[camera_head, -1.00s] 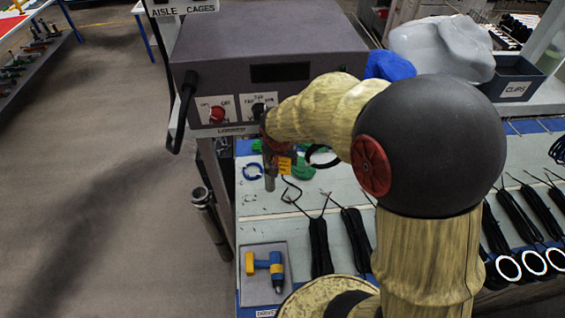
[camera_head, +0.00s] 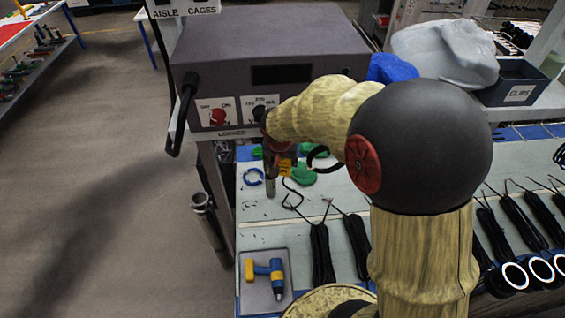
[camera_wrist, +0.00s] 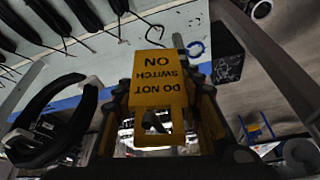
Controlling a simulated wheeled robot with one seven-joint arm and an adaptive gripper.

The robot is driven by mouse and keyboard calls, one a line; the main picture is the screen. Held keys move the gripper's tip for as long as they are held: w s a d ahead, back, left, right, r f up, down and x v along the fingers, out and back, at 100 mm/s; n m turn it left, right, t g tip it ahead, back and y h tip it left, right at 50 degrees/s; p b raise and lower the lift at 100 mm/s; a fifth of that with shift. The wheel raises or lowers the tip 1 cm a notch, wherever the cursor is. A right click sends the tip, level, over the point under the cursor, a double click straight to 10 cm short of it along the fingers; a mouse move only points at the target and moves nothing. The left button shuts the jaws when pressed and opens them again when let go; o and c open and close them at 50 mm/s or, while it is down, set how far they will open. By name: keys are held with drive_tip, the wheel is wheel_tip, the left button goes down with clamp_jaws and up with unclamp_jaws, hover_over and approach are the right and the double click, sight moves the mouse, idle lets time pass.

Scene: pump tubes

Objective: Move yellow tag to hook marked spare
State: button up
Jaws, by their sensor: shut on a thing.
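The yellow tag (camera_wrist: 158,88) fills the middle of the wrist view, printed "DO NOT SWITCH ON" and seen upside down. A cut-out shows near its lower end. My gripper (camera_head: 270,178) is shut on the tag. In the head view, the tag (camera_head: 285,167) is a small yellow patch beside my gripper, below the front of the grey control box (camera_head: 265,50). A label reading "LOCKED" (camera_head: 232,134) sits on the box's lower front edge. I cannot make out a hook marked spare in either view.
A bin labelled "CLIPS" (camera_head: 517,95) stands at right. The aisle at left is open floor.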

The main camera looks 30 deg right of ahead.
drive_tip(key=o, duration=1.2)
drive_tip(key=shift+o, duration=0.4)
drive_tip(key=v, duration=1.2)
